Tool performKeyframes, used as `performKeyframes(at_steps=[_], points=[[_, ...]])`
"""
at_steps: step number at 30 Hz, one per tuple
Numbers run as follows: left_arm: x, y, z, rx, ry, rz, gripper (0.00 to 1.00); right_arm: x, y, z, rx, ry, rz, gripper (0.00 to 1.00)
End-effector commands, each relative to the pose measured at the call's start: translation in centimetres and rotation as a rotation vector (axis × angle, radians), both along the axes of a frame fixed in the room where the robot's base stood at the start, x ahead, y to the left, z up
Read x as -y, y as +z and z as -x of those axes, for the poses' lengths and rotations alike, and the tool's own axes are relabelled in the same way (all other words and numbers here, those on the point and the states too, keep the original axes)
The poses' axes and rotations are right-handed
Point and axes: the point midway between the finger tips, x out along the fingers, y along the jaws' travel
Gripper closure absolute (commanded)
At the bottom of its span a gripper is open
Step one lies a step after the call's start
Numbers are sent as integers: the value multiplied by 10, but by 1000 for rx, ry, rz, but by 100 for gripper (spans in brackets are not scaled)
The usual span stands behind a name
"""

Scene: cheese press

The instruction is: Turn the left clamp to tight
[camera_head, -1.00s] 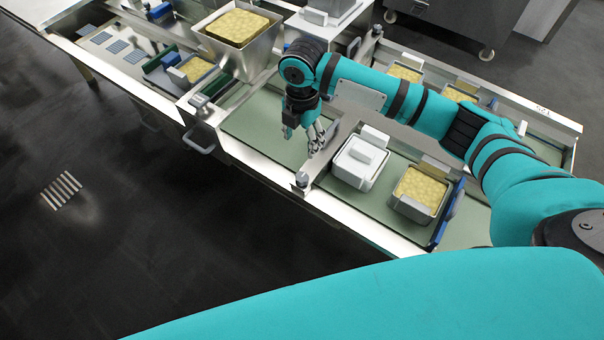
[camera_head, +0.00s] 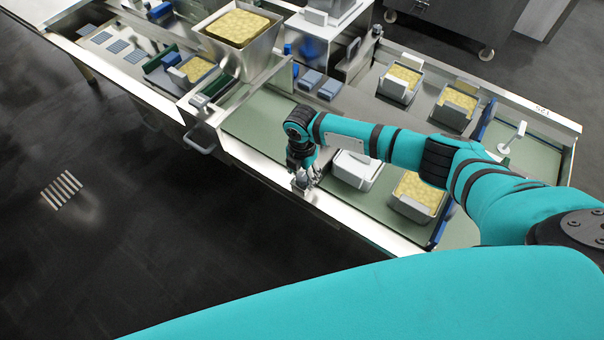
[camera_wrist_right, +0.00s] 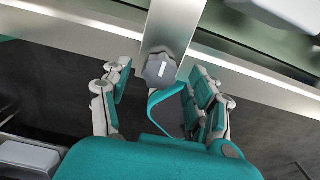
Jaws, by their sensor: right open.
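The left clamp's grey knob (camera_wrist_right: 160,69) has a short white mark on top, slanting slightly from straight up in the right wrist view. It sits at the end of a metal bar on the table's front rail. My right gripper (camera_wrist_right: 156,82) is open, with its fingers on either side of the knob; I cannot tell whether they touch it. In the head view my right gripper (camera_head: 305,184) is over the front rail and mostly hides the clamp. My left gripper is not in view.
A white-lidded mould (camera_head: 357,170) and an open mould with yellow curd (camera_head: 418,193) stand just right of my gripper. More curd moulds (camera_head: 400,82) stand in the back lane. The green surface (camera_head: 262,122) left of my gripper is clear.

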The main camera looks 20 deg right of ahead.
Motion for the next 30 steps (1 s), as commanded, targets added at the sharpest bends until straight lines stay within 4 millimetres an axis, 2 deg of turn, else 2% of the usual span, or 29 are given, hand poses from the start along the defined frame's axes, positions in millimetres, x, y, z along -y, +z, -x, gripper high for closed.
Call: performKeyframes(at_steps=[4, 12, 24, 30], points=[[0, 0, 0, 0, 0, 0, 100, 0, -9, 0, 0, -1, 0, 40], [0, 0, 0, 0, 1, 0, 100, 0, -10, 0, 0, -1, 0, 40], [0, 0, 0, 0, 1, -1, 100, 0, -9, 0, 0, -1, 0, 92], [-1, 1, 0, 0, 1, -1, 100, 0, -9, 0, 0, -12, 0, 93]])
